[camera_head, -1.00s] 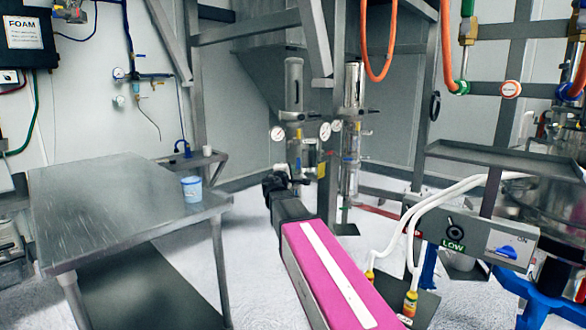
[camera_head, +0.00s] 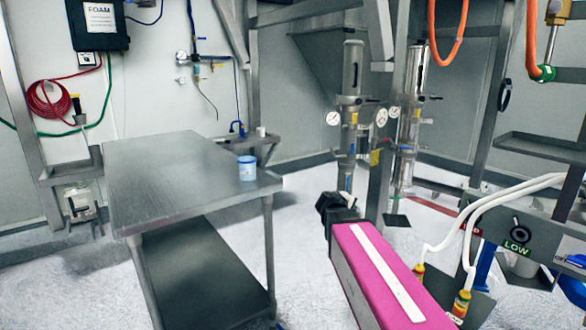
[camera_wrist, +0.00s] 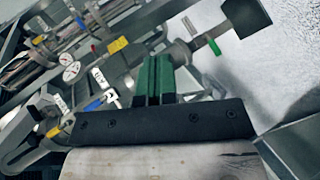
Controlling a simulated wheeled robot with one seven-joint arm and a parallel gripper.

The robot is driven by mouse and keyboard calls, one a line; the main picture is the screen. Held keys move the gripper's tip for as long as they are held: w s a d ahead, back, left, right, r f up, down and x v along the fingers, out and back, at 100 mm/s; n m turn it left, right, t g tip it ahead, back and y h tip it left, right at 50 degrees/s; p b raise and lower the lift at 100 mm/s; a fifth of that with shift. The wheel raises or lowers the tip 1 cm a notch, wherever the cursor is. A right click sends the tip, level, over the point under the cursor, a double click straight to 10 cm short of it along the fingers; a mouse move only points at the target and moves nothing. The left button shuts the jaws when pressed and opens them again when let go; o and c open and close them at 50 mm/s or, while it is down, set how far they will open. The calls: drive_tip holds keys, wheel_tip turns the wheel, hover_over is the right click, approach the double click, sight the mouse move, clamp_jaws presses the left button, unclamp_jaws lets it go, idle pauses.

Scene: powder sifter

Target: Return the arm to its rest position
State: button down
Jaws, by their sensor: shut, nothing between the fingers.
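My arm, with a pink and white cover, reaches forward from the lower right in the head view. My gripper (camera_head: 335,205) is the dark end of that arm, held out over the open floor to the right of the steel table (camera_head: 160,208). In the wrist view my gripper (camera_wrist: 153,85) shows its green fingers together, with nothing between them. Behind the fingers are steel pipework and gauges, seen at a slant.
A blue and white tub (camera_head: 247,170) stands at the table's right edge. Steel cylinders with gauges (camera_head: 349,110) stand behind my gripper. A control box marked LOW (camera_head: 516,246) with white hoses is at the right. White floor lies between table and arm.

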drive_tip(key=s+a+f+m+g+y, duration=0.2)
drive_tip(key=s+f+m+g+y, duration=0.1)
drive_tip(key=s+f, duration=0.6)
drive_tip(key=s+a+f+m+g+y, duration=0.2)
drive_tip(key=s+f+m+g+y, duration=0.2)
drive_tip(key=s+f, duration=0.6)
wheel_tip(320, 180, down, 3)
drive_tip(key=shift+a+f+g+y, duration=0.1)
drive_tip(key=shift+a+g+y, duration=0.1)
drive_tip(key=shift+g+y, duration=0.9)
